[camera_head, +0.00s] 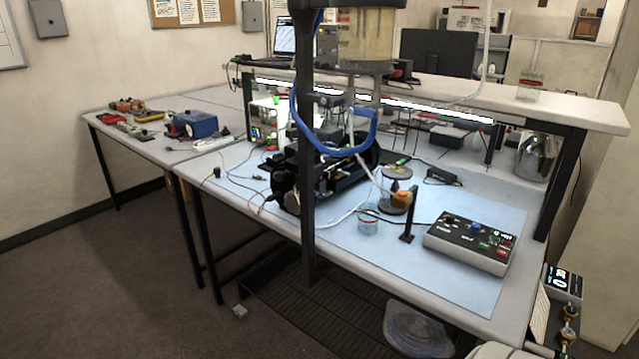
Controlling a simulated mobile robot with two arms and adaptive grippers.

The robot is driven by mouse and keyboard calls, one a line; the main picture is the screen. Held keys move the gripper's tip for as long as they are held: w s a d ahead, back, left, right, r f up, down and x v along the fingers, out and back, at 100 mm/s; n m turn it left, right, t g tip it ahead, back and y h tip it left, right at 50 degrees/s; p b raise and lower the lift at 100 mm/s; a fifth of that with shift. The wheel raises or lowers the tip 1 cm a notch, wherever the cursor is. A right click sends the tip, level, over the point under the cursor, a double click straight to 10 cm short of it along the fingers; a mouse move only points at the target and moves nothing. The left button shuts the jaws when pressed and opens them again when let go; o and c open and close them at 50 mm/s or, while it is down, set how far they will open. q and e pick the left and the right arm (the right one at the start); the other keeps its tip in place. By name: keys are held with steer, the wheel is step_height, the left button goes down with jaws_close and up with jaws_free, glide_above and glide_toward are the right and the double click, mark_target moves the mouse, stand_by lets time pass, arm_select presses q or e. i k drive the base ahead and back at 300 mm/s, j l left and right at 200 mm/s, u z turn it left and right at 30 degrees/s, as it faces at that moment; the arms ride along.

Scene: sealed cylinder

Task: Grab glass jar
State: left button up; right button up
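A small clear glass jar (368,221) with a bluish tint stands on the pale blue mat (400,262), near the front edge of the workbench. It is left of a short black post (409,222) and in front of a small brownish disc-shaped piece of equipment (397,174). The jar looks upright, and its contents are too small to tell. Neither my left nor my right gripper shows in the head view.
A control box (470,243) with coloured buttons sits right of the jar. Dark machinery with a blue hose (312,143) stands to its left, behind a tall black upright (307,220). A silver container (535,156) stands farther back right. The mat's front strip is clear.

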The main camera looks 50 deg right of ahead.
mark_target(368, 219)
steer(key=z, duration=1.75)
steer(key=i+l+z, duration=0.1)
steer(key=i+l, duration=0.1)
